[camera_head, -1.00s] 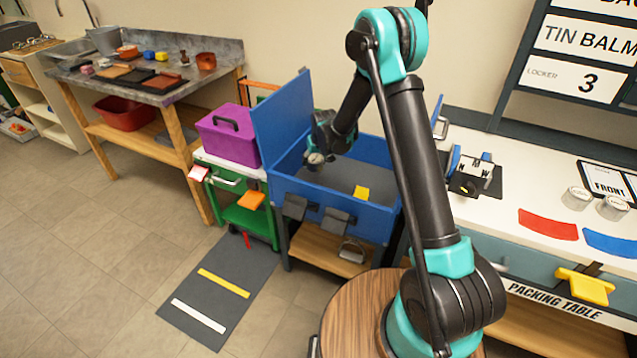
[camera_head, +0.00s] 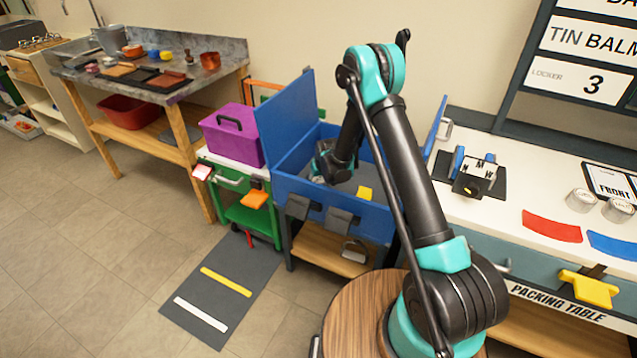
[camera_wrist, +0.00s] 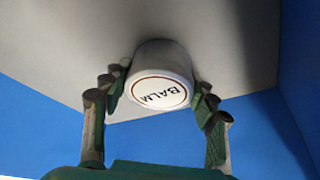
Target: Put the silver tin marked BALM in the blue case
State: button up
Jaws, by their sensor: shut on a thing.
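The silver tin marked BALM (camera_wrist: 160,78) is between the fingers of my gripper (camera_wrist: 160,95) in the wrist view, its lettered lid facing the camera. The gripper is shut on it. The open blue case (camera_head: 376,222) stands right of the purple box, its lid raised at the left. In the head view my gripper (camera_head: 318,180) is down inside the case, and the tin is hidden there. In the wrist view the case's grey floor (camera_wrist: 60,45) lies beyond the tin and blue walls (camera_wrist: 30,120) rise on both sides. I cannot tell whether the tin touches the floor.
A yellow piece (camera_head: 365,193) lies inside the case, right of my gripper. A purple box (camera_head: 232,140) stands close on the left. Two more tins (camera_head: 581,200) stand on the white packing table (camera_head: 480,228) at right. The case's raised lid (camera_head: 287,115) is beside my gripper.

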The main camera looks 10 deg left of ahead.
jog(key=shift+f, duration=0.15)
jog(key=o, duration=1.3)
jog(key=v, duration=1.2)
jog(key=shift+w, duration=0.1)
jog(key=shift+r, duration=0.25)
